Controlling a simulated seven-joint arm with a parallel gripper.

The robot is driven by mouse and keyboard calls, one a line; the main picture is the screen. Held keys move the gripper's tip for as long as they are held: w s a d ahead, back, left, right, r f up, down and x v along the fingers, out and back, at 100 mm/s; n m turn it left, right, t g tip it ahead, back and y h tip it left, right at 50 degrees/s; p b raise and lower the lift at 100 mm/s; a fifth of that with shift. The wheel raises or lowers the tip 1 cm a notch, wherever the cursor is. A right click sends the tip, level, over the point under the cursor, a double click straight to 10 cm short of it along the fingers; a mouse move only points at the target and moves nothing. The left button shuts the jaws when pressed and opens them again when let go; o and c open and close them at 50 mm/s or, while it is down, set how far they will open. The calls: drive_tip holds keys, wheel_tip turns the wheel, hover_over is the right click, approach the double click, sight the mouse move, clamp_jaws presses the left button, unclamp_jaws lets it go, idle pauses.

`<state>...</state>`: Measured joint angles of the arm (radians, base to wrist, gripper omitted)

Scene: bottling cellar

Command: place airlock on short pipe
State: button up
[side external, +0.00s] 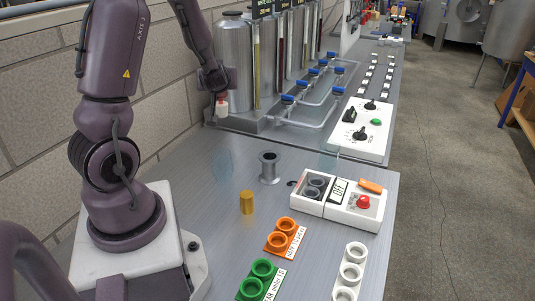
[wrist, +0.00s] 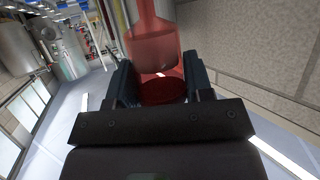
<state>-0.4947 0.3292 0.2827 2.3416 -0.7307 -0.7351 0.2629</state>
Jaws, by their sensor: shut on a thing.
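The airlock, a small clear-red vessel, is held in my gripper (wrist: 163,85). In the wrist view the airlock (wrist: 155,40) stands between the two dark fingers, with a darker red disc at its near end. In the side view my gripper (side external: 217,88) is up at the left of the tanks, and the airlock (side external: 222,109) hangs below it as a small pale, pinkish piece, clear of the bench. The short pipe, seemingly the grey flanged pipe (side external: 269,169), stands upright on the bench, lower and to the right of my gripper. The airlock is well apart from it.
A golden cylinder (side external: 246,202) stands near the pipe. A white switch box (side external: 346,214) is right of it. Orange (side external: 285,236), green (side external: 261,279) and white (side external: 350,271) ring holders lie in front. Steel tanks (side external: 235,59) and blue-valved piping stand behind. A block wall is at left.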

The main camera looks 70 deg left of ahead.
drive_tip(key=w+d+r+m+t+h, duration=0.2)
drive_tip(key=w+d+m+t+h, duration=0.2)
drive_tip(key=w+m+t+h, duration=0.4)
drive_tip(key=w+d+f+m+t+h, duration=0.2)
drive_tip(key=d+f+m+h, duration=0.1)
drive_tip(key=d+m+h, duration=0.3)
wheel_tip(320, 180, down, 8)
drive_tip(key=d+m+y, duration=0.1)
drive_tip(key=shift+d+r, duration=0.2)
drive_tip(key=shift+f, duration=0.15)
drive_tip(key=o, duration=1.2)
